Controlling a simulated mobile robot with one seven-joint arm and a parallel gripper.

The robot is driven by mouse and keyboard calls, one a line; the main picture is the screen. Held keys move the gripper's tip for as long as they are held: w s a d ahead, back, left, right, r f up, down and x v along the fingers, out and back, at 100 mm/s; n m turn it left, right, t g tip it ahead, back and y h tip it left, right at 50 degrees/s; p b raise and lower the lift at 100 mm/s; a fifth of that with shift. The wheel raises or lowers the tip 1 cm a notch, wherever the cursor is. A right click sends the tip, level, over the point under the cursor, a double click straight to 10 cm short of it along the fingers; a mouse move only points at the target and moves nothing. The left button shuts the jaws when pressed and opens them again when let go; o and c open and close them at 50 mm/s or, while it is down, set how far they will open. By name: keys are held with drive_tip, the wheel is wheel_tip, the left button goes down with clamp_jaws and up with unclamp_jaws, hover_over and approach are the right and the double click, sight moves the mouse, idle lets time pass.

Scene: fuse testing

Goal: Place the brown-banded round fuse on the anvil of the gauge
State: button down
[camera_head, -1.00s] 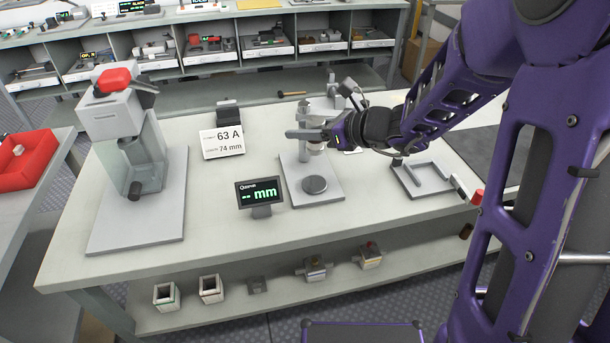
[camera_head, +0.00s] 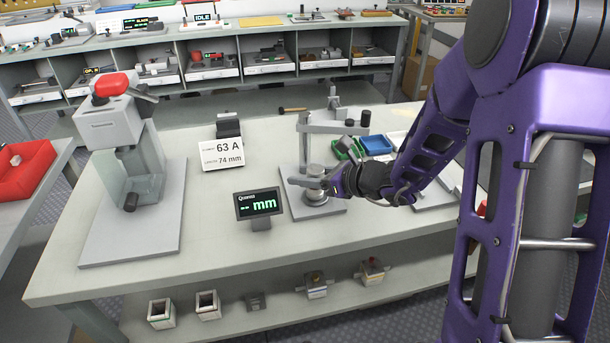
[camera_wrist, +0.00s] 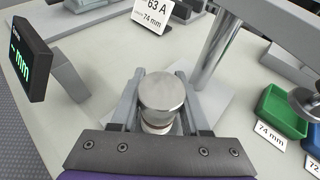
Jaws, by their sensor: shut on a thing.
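The fuse (camera_wrist: 162,92) shows a round silver end cap in the wrist view, with a brownish band partly hidden below it. My gripper (camera_head: 318,183) is shut on the fuse, with a finger on each side, and holds it roughly upright. In the head view the fuse top (camera_head: 315,171) shows just above my fingers. The gauge has a grey base plate (camera_head: 293,183), a column (camera_head: 305,150) and an overhead arm (camera_head: 340,128). The round anvil (camera_head: 314,198) lies directly below my gripper, partly hidden. I cannot tell whether the fuse touches it.
The gauge display (camera_head: 259,203) reads "mm" left of the anvil. A "63 A, 74 mm" card (camera_head: 222,154) stands behind. Green (camera_wrist: 283,111) and blue (camera_wrist: 313,142) bins lie right of the column. A grey press (camera_head: 120,140) stands at far left. The gauge arm overhangs close to my gripper.

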drive_tip(key=shift+c, duration=1.9)
unclamp_jaws()
drive_tip(key=shift+f, duration=0.1)
drive_tip(key=shift+r, duration=0.2)
drive_tip(key=p+v, duration=0.2)
drive_tip(key=v, duration=1)
